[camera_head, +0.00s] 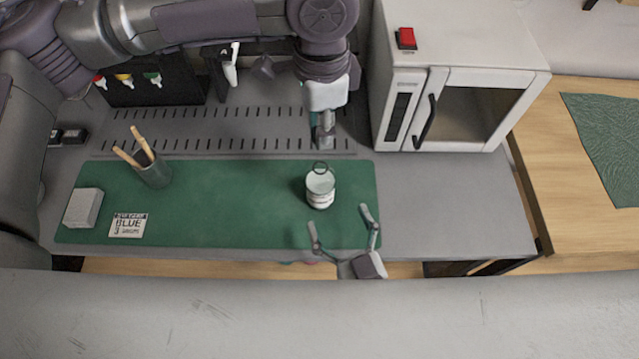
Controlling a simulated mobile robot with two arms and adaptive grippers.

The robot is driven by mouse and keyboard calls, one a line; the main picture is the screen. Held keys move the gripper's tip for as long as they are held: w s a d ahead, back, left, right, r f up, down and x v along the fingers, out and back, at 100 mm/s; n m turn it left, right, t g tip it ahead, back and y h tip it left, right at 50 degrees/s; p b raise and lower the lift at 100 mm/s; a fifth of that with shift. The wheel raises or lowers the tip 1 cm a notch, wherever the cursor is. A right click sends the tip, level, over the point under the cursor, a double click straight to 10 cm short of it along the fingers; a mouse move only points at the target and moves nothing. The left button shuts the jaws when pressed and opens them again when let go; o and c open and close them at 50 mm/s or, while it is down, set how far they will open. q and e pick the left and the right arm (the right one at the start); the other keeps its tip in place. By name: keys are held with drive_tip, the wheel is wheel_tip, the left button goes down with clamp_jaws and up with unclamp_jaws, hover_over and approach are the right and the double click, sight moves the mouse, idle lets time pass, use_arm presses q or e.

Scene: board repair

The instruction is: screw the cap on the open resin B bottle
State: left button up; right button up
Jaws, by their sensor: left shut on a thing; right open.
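A white and clear bottle (320,188) stands upright on the green mat (240,205). I cannot read its label. A dark ring shows at its top, and I cannot tell whether this is the neck or a cap. My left gripper (325,143) reaches down from above, just behind the bottle. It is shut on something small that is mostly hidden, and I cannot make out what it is. My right gripper (341,217) is open and empty at the mat's front edge. Its spread fingers point toward the bottle, in front of it and apart from it.
A white oven-like box (455,100) with a red switch (406,38) stands at the right. The mat's middle is clear.

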use_arm(q)
drive_tip(key=shift+s, duration=0.1)
use_arm(e)
drive_tip(key=x, duration=1)
drive_tip(key=shift+c, duration=0.3)
drive_tip(key=shift+s, duration=0.1)
clamp_jaws()
use_arm(q)
hover_over(321, 163)
drive_tip(key=shift+f, duration=2.45)
